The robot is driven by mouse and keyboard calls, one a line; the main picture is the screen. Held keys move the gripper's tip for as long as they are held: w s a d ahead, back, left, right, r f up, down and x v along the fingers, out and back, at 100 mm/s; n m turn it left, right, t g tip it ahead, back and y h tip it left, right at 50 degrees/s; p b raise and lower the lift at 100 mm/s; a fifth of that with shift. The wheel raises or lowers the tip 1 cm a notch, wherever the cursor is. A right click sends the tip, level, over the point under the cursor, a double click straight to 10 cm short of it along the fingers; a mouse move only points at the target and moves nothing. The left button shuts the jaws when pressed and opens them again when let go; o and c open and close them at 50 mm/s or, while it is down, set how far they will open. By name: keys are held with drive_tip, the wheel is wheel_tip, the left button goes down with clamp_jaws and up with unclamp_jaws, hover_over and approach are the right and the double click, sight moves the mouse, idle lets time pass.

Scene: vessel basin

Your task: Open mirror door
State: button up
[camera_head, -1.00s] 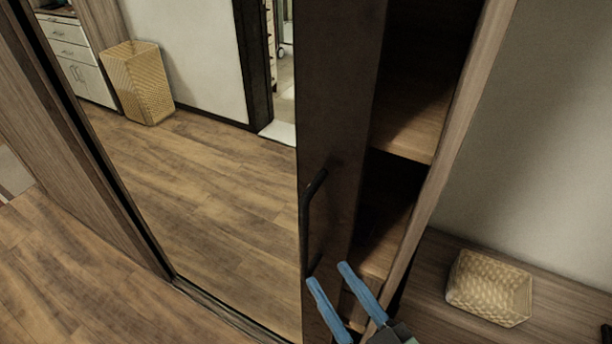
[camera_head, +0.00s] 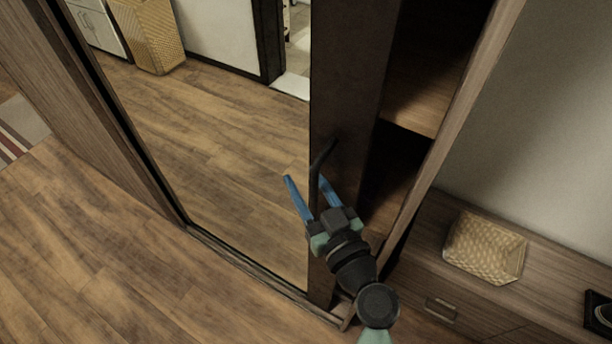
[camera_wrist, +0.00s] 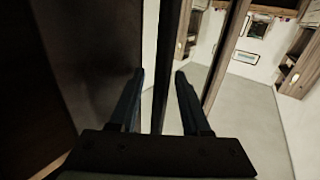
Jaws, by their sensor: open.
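The mirror door (camera_head: 215,140) fills the middle left of the head view, and its glass reflects the floor and room. A dark panel (camera_head: 350,75) runs along its right edge and bears a black bar handle (camera_head: 316,165). Right of this panel, the cabinet's shelves (camera_head: 415,100) show through a gap. My gripper (camera_head: 305,180) is open, with its blue fingers on either side of the handle. In the wrist view, a dark upright bar, the handle (camera_wrist: 164,60), passes between the open fingers (camera_wrist: 159,74). Contact with the handle cannot be told.
The cabinet's wooden right side (camera_head: 470,90) stands close to my arm. A low wooden chest (camera_head: 480,295) with a woven basket (camera_head: 486,248) stands at the right. The wooden floor (camera_head: 90,220) at the left is clear, with a striped rug (camera_head: 20,130) at its far edge.

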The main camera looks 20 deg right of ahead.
clamp_jaws()
idle(1.5)
